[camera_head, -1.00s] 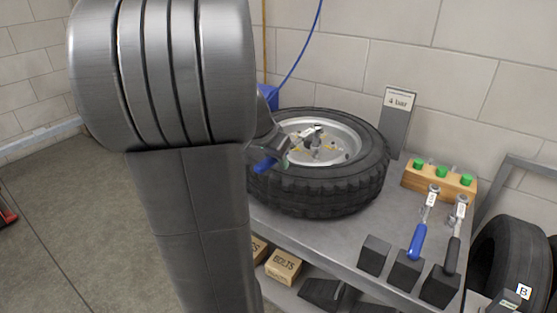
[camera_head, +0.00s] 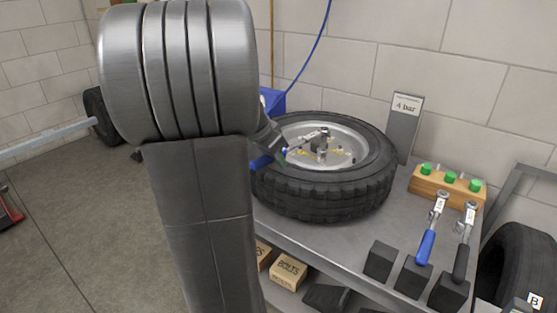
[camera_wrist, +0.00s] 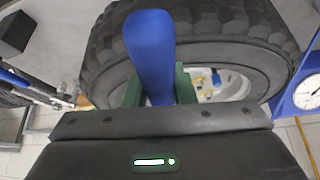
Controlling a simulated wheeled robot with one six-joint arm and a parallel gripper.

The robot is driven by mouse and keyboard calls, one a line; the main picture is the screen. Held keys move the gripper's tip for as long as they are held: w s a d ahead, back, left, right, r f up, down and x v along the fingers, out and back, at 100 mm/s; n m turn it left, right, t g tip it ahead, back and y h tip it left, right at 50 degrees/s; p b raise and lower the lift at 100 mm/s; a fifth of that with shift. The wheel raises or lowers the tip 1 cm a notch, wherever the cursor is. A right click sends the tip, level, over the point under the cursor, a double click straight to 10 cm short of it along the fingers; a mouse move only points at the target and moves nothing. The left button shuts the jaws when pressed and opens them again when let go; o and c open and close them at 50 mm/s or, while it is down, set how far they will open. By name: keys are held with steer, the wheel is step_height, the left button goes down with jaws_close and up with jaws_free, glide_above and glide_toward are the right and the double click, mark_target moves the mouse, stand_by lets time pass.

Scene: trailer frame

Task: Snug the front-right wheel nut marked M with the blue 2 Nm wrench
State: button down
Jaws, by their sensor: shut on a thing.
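My gripper (camera_wrist: 160,88) is shut on the blue handle of a wrench (camera_wrist: 152,45), with a green finger on each side. In the head view, my arm hides most of the gripper; part of the blue handle (camera_head: 262,161) shows by the tyre's left side. The silver shaft reaches over the rim to the hub area of the wheel (camera_head: 325,195), which lies flat on the bench. I cannot tell whether its head sits on a nut. The M mark and the held wrench's label are not readable. A second blue-handled wrench (camera_head: 426,246) rests in a black holder at right.
A black-handled wrench (camera_head: 462,260) stands beside it. A wooden block with green caps (camera_head: 446,187) and a "4 bar" sign (camera_head: 405,120) stand on the grey bench (camera_head: 345,232). A blue gauge box (camera_wrist: 300,95) is close at right. A tyre marked B (camera_head: 520,265) is at lower right.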

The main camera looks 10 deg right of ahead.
stand_by(0.4)
steer(key=s+d+n+t+y+p, duration=0.1)
steer(key=s+d+n+y+p, duration=0.1)
steer(key=s+d+n, duration=0.3)
steer(key=s+d+n+t+y+p, duration=0.1)
steer(key=s+d+n, duration=0.4)
steer(key=d, duration=0.7)
steer(key=shift+d+n+t+y+p, duration=0.4)
steer(key=shift+n+y+p, duration=0.2)
steer(key=shift+n+y, duration=0.45)
stand_by(0.9)
